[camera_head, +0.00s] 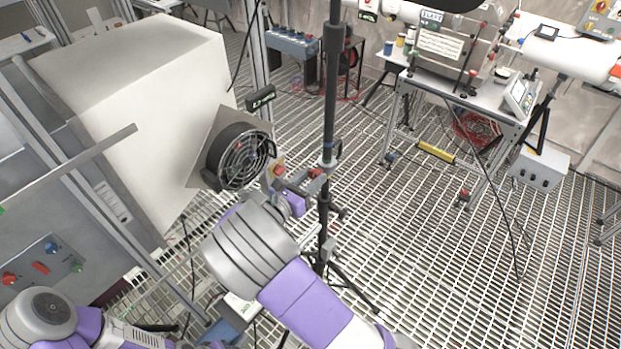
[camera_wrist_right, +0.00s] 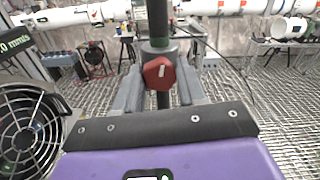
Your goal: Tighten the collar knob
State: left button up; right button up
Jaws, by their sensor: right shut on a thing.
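The collar knob (camera_head: 315,173) is red and sits on the collar of an upright black stand pole (camera_head: 333,90). In the right wrist view the knob (camera_wrist_right: 158,73) shows a white mark on its face, with the pole (camera_wrist_right: 158,20) rising behind it. My right gripper (camera_head: 303,180) reaches the knob from the lower left. In the right wrist view its grey fingers (camera_wrist_right: 158,88) stand on either side of the knob, shut on it. My left arm shows at the lower left of the head view; its gripper is out of the picture.
A black round fan (camera_head: 240,157) on a large white box (camera_head: 140,90) stands close left of my right gripper. The pole's tripod legs (camera_head: 345,275) spread on the grated floor. A workbench (camera_head: 470,90) stands at the back right. The floor on the right is mostly clear.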

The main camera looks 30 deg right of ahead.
jog(key=m+b, duration=0.1)
jog(key=m, duration=0.2)
jog(key=shift+s+m+b, duration=0.1)
jog(key=shift+m+b, duration=0.75)
jog(key=shift+m, duration=1.15)
jog(key=o, duration=1.1)
jog(key=shift+c, duration=0.2)
jog(key=v, duration=0.7)
jog(key=shift+a, duration=0.25)
jog(key=shift+s, duration=0.1)
